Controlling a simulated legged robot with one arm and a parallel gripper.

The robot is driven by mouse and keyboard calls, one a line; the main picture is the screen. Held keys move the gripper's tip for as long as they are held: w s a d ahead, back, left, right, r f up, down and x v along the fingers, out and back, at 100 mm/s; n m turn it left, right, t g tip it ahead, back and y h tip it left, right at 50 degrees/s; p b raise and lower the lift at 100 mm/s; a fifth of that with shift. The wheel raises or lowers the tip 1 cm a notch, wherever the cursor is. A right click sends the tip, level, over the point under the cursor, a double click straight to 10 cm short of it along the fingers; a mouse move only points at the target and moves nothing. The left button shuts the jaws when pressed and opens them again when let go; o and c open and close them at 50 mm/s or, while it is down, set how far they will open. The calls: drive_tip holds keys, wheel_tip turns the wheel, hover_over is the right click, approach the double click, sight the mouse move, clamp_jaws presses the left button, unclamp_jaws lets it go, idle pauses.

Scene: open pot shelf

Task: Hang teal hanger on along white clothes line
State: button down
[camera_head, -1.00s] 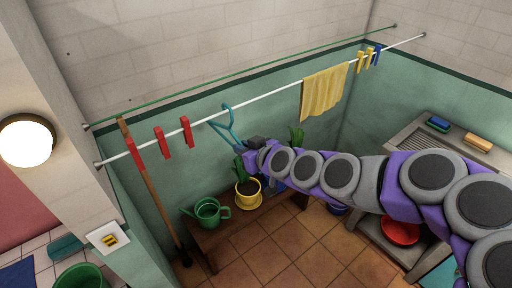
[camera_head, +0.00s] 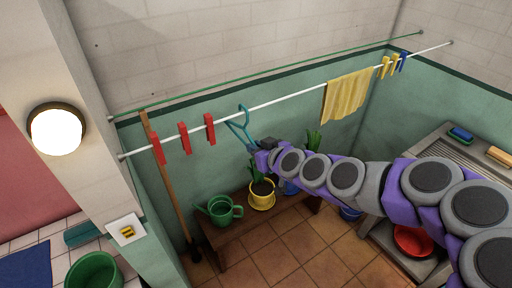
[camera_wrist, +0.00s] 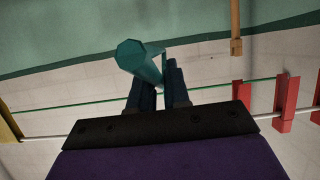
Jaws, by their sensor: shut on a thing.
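The teal hanger (camera_head: 238,128) is at the white clothes line (camera_head: 285,97), just right of the red pegs. Its hook appears to rise at or over the line, but I cannot tell whether it rests on it. My gripper (camera_head: 258,148) is shut on the hanger's lower part, below the line. In the wrist view, the dark fingers (camera_wrist: 158,88) close around the teal hanger (camera_wrist: 140,58), seen nearly end-on. The white clothes line also shows there (camera_wrist: 70,137), partly hidden behind my gripper.
Red pegs (camera_head: 184,138) hang left of the hanger. A yellow cloth (camera_head: 347,97) and yellow pegs (camera_head: 385,67) hang to the right. A green line (camera_head: 270,75) runs behind. Below are a bench with a green watering can (camera_head: 221,210) and a yellow plant pot (camera_head: 262,196).

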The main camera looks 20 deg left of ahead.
drive_tip(key=d, duration=0.2)
drive_tip(key=shift+w+d+r, duration=0.1)
drive_tip(key=shift+d+r, duration=0.2)
drive_tip(key=c, duration=1.4)
unclamp_jaws()
drive_tip(key=shift+d, duration=0.1)
drive_tip(key=shift+c, duration=0.2)
drive_tip(key=shift+o, duration=2.1)
drive_tip(key=shift+a+f, duration=0.2)
drive_tip(key=shift+a, duration=1)
drive_tip(key=shift+d, duration=0.2)
drive_tip(key=b+v, duration=0.1)
drive_tip(key=v, duration=1.5)
drive_tip(key=shift+s, duration=0.5)
